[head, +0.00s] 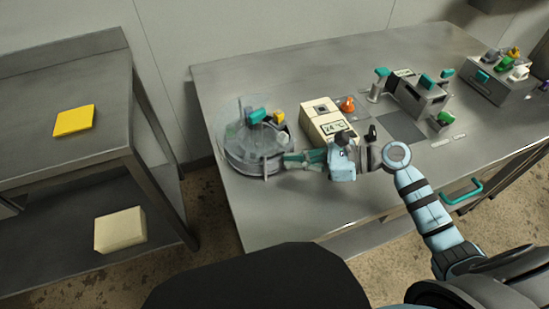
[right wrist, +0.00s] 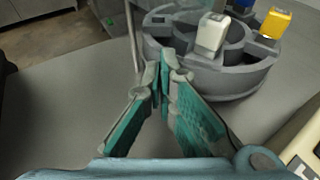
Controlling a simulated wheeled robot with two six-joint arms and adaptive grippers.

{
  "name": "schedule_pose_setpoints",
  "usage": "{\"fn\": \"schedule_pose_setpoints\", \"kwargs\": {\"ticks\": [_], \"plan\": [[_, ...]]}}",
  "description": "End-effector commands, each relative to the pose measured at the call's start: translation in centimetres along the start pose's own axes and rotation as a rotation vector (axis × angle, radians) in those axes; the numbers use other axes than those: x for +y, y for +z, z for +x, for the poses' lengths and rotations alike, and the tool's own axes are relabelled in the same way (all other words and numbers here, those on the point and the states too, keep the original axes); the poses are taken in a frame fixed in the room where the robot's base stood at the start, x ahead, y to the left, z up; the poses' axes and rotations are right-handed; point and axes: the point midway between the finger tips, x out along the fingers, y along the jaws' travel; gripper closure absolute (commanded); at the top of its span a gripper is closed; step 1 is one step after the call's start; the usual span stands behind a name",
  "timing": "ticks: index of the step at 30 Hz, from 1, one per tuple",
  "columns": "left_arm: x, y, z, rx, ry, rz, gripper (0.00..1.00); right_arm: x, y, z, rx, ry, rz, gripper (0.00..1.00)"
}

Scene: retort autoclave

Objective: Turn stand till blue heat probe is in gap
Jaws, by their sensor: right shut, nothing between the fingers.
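The round grey stand (head: 252,163) sits at the left end of the steel table under a clear cover. It also shows in the right wrist view (right wrist: 225,84), with a white-topped probe (right wrist: 212,34) and a yellow-topped probe (right wrist: 275,22) in its compartments. A dark blue piece (right wrist: 243,4) is cut off at the top edge; I cannot tell whether it is the blue heat probe. A teal handle (head: 256,115) is on top of the stand. My right gripper (right wrist: 162,72) is shut and empty, with its fingertips close to the stand's near rim; contact is unclear. My left gripper is out of view.
A cream box with a display (head: 328,121) stands right of the stand. An orange knob (head: 347,105), a grey fixture with teal handles (head: 418,97) and a box of coloured pieces (head: 500,82) stand farther right. A thin upright rod (right wrist: 133,35) is left of my fingertips.

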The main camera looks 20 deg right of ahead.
Motion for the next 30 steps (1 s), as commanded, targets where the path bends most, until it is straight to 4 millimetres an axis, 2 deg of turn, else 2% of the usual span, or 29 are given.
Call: {"fn": "schedule_pose_setpoints", "kwargs": {"ticks": [3,9,30], "plan": [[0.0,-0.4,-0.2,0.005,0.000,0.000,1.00,0.0,0.6,2.3,-0.005,0.001,0.001,1.00],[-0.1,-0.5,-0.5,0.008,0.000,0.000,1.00,0.0,1.2,4.5,-0.002,0.000,0.001,1.00],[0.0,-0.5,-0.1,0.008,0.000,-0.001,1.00,0.7,1.5,5.8,-0.001,0.000,0.001,1.00]]}}
